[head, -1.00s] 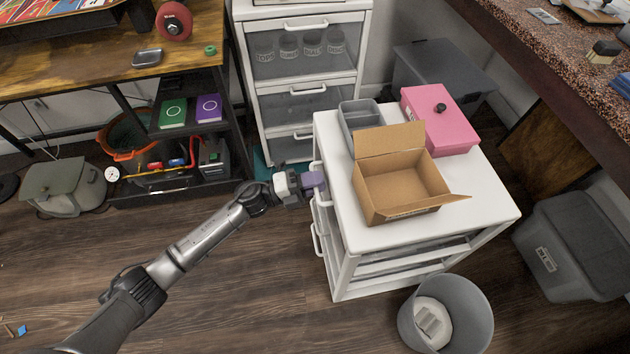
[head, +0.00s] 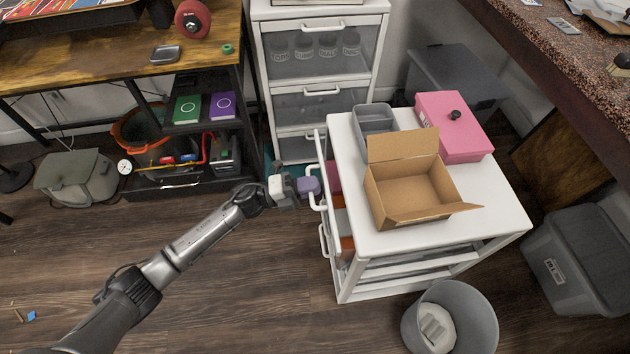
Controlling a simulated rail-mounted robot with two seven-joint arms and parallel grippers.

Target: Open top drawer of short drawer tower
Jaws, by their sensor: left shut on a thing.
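The short drawer tower (head: 490,222) is white and stands right of centre in the head view. Its top drawer (head: 322,165) is pulled part way out to the left, with coloured contents showing in the gap. My left gripper (head: 312,187) is at the left face of the tower, shut on the top drawer's white handle (head: 318,203). The gripper partly hides the handle. A lower drawer's handle (head: 324,241) shows beneath it, on a drawer that looks closed. My right gripper is not in view.
An open cardboard box (head: 412,190), a grey bin (head: 374,119) and a pink box (head: 456,125) sit on the tower. A taller drawer tower (head: 383,50) stands behind. A waste bin (head: 478,322) stands in front.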

